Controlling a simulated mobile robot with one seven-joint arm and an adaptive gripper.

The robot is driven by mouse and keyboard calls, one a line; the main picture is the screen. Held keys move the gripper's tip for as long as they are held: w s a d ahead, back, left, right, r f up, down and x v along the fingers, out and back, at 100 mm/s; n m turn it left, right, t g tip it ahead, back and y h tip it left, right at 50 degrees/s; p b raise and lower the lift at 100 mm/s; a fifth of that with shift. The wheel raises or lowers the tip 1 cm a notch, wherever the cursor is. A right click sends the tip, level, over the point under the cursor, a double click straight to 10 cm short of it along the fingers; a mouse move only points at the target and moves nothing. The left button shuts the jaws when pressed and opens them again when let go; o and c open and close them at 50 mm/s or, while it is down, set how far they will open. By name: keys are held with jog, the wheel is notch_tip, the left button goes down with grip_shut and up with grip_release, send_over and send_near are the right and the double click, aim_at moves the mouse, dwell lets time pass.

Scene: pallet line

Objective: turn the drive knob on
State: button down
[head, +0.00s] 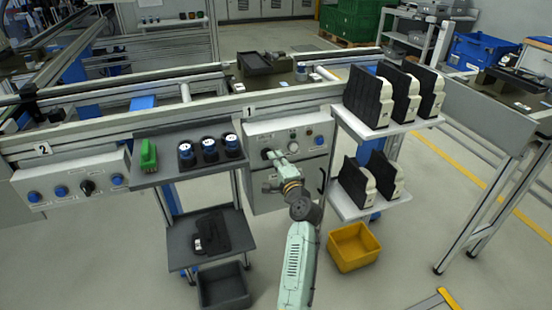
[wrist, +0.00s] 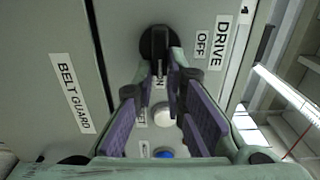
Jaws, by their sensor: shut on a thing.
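The drive knob (wrist: 158,48) is black with a raised bar, on the grey panel marked 1 (head: 310,130); in the head view my gripper (head: 272,158) largely covers it. In the wrist view my gripper (wrist: 160,68) has its fingertips on both sides of the bar, shut on it. The bar runs up and down in that picture. The DRIVE label (wrist: 221,42) and OFF label (wrist: 202,44) are to the right of the knob. The ON label (wrist: 160,82) is below it, partly hidden between the fingers.
A white button (wrist: 164,117) and a blue button (wrist: 163,153) are in line below the knob in the wrist view, beside a BELT GUARD label (wrist: 73,92). Shelves with black-and-white parts (head: 370,97) stand close right of my arm. A yellow bin (head: 353,247) is on the floor.

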dwell(0.4)
jog(key=c, duration=1.6)
grip_release()
jog(key=shift+c, duration=0.2)
jog(key=v, duration=1.2)
